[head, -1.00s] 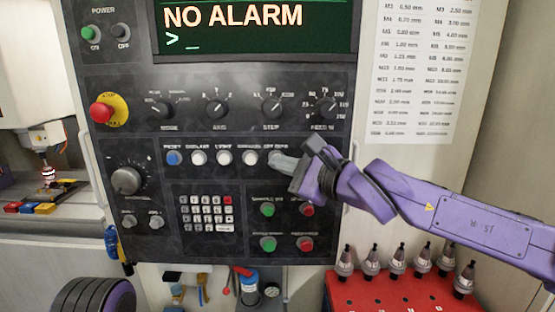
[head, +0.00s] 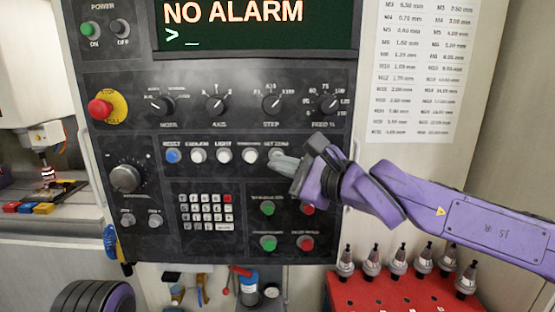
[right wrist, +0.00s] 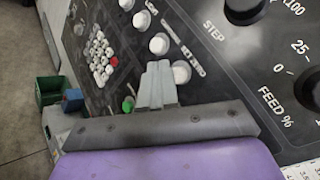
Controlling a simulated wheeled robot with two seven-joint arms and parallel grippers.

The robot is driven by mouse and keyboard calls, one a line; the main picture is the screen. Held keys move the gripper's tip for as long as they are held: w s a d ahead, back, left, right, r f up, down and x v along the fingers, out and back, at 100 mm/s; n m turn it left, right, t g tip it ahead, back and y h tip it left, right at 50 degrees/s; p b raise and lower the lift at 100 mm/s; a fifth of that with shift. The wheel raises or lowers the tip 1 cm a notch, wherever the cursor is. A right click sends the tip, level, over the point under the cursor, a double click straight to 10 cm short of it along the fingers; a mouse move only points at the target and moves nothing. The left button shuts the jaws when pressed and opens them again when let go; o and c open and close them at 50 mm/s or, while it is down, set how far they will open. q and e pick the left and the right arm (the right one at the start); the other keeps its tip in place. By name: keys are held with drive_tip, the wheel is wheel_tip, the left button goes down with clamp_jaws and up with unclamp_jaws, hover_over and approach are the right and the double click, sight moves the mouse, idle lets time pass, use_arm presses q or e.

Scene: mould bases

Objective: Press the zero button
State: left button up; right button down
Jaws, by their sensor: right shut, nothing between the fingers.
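The control panel (head: 250,125) carries a row of round buttons, one blue and several white. The zero button (head: 275,153) is the white one at the right end of the row, under a label that seems to read "SET ZERO". My right gripper (head: 274,164) is shut and empty. Its fingertips overlap the button's lower part in the head view. In the right wrist view the zero button (right wrist: 181,72) shows just right of the shut fingertips (right wrist: 160,66). I cannot tell whether they touch it. My left gripper is not in view.
Rotary knobs (head: 272,104) sit above the button row. Green and red buttons (head: 268,208) and a keypad (head: 206,212) lie below. A red emergency stop (head: 101,107) is at the left. A red rack (head: 390,292) with several tool holders stands below my right arm.

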drive_tip(key=s+b, duration=0.1)
drive_tip(key=s, duration=0.3)
drive_tip(key=shift+s+b, duration=0.35)
idle(0.4)
